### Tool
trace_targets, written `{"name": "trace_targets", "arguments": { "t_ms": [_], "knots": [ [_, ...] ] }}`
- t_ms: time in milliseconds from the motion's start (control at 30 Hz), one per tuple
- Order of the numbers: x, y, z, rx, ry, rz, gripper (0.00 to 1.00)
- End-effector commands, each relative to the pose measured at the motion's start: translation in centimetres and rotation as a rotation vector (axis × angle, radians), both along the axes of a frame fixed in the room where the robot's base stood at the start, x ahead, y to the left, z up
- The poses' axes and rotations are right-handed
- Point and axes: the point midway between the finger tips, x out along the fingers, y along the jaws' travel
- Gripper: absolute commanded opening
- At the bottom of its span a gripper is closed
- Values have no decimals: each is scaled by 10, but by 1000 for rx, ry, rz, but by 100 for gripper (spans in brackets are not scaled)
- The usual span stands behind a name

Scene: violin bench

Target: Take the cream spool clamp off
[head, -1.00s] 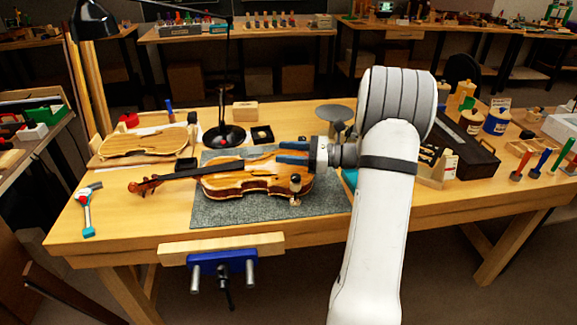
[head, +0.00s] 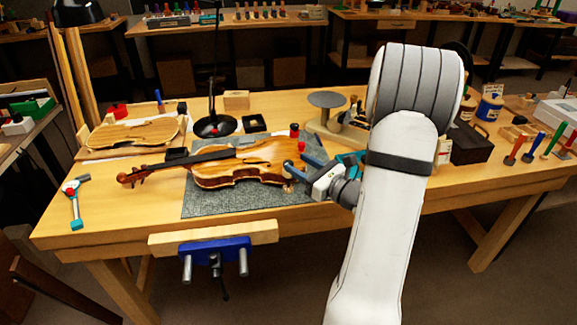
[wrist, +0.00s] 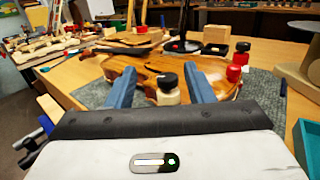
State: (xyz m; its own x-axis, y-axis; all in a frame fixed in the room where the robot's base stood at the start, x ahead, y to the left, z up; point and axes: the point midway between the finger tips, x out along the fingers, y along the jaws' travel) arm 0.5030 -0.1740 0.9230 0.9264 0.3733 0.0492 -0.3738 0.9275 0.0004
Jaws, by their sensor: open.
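The violin (head: 235,168) lies on a grey mat, and its body also shows in the wrist view (wrist: 140,72). The cream spool clamp (wrist: 168,96), with a black knob on top, stands at the violin's near edge. In the head view my blue finger hides most of it. My gripper (wrist: 160,68) is open, with one blue finger on each side of the clamp in the wrist view. I cannot tell whether either finger touches it. In the head view my gripper (head: 296,166) is at the violin's right end.
A red spool clamp (wrist: 235,70) stands on the violin's edge, to the right of my right finger. The grey mat (head: 225,206) is bare in front of the violin. A round grey stand (head: 326,100) is behind my gripper. A blue vise (head: 215,252) hangs at the front edge.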

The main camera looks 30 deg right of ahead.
Motion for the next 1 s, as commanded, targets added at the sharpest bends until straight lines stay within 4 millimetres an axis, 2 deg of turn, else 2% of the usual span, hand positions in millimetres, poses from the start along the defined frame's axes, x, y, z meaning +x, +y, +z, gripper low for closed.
{"name": "trace_targets", "arguments": {
  "t_ms": [33,100,233,700,1000],
  "knots": [
    [-10,-2,-11,0,16,-55,48],
    [-19,-4,-19,-9,33,-112,48],
    [-22,-4,-24,-16,47,-152,48],
    [42,11,-23,-16,46,-149,48],
    [51,13,-24,-15,47,-152,48]
  ]
}}
